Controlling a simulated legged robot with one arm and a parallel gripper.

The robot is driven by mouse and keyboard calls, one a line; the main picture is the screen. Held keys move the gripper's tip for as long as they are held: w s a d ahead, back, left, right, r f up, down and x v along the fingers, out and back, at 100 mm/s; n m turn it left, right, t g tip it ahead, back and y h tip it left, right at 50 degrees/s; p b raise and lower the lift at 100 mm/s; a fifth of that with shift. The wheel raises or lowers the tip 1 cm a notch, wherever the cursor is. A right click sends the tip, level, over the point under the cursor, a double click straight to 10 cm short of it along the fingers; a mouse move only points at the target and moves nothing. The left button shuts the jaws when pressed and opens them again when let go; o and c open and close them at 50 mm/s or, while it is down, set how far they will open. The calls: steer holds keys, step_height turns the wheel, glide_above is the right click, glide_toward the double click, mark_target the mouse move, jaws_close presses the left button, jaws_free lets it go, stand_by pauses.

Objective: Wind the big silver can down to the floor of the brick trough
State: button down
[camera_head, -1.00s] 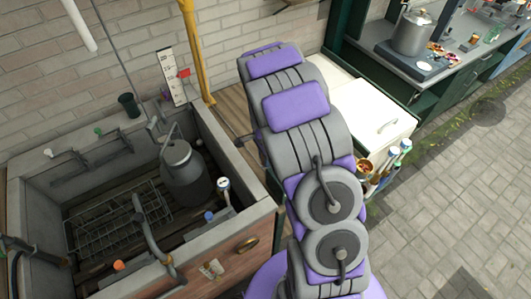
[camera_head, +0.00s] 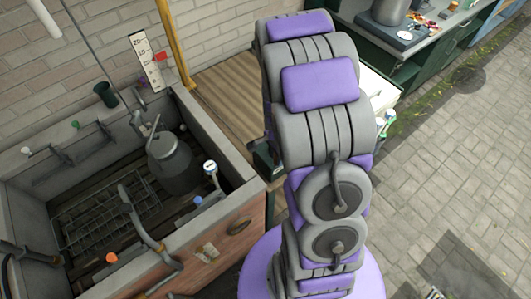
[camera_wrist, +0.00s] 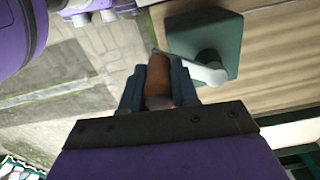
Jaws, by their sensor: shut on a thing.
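The big silver can (camera_head: 174,163) is in the brick trough (camera_head: 225,213), towards its back right, upright beside a wire rack. The head view does not clearly show whether its base touches the trough floor. In the wrist view my gripper (camera_wrist: 158,82) is shut on a brown crank handle (camera_wrist: 158,68). A pale crank arm (camera_wrist: 203,71) joins that handle to a dark green box (camera_wrist: 212,42). My gripper is hidden in the head view behind my own arm.
The wire rack (camera_head: 105,215) lies in the trough's left part. Taps and pipes line the trough rim. A scale board with a red marker (camera_head: 160,57) stands behind, beside a yellow post (camera_head: 171,45). A counter with a pot (camera_head: 390,10) is at upper right.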

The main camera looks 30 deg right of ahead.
steer(key=shift+s+d, duration=0.35)
steer(key=w+d+p, duration=0.2)
steer(key=w+d, duration=0.3)
steer(key=d, duration=0.6)
steer(key=shift+w, duration=0.3)
steer(key=c, duration=0.8)
jaws_free()
steer(key=shift+a, duration=0.1)
steer(key=shift+s, duration=0.1)
